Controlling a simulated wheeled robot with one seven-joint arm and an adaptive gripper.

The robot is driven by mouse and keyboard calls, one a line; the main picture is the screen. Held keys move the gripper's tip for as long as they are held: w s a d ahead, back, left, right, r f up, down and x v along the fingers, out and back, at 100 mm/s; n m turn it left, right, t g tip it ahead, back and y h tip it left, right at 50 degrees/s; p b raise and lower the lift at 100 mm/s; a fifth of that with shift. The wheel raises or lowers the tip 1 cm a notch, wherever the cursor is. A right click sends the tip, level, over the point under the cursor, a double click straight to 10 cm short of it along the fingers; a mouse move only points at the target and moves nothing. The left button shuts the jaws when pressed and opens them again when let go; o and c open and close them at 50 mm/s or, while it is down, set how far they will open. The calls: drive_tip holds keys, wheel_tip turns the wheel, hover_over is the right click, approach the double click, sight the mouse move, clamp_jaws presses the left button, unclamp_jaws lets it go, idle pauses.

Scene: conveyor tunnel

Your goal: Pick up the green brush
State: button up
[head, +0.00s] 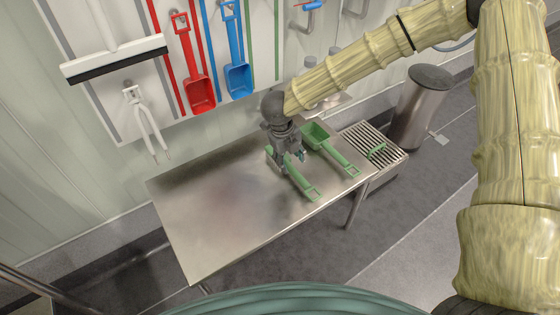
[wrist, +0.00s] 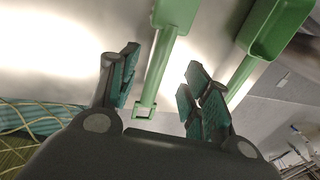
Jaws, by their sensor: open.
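A long green tool, which looks like the green brush (head: 303,185), lies on the steel table with its handle toward the front edge. My gripper (head: 289,160) hangs over its head end and hides part of it, so the bristles do not show. In the wrist view the brush (wrist: 174,18) has its handle running between my open fingers (wrist: 160,88), which appear apart from it. The handle ends in a squared loop. A green scoop (head: 316,134) lies just right of the brush, roughly parallel, and its hollow bowl shows in the wrist view (wrist: 280,25).
The steel table (head: 205,215) is bare on its left. Red (head: 197,90) and blue (head: 236,75) scoops hang on the wall behind.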

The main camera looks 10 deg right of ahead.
sight(291, 168)
drive_tip(key=shift+w+d+f+b, duration=0.2)
drive_tip(key=shift+f+b, duration=0.1)
drive_tip(key=shift+f, duration=0.95)
drive_tip(key=shift+w+d+f+b, duration=0.15)
drive_tip(key=shift+f+b, duration=0.15)
drive_tip(key=shift+f, duration=0.9)
drive_tip(key=shift+w+d+f+b, duration=0.2)
drive_tip(key=shift+f+b, duration=0.1)
drive_tip(key=shift+f, duration=0.95)
clamp_jaws()
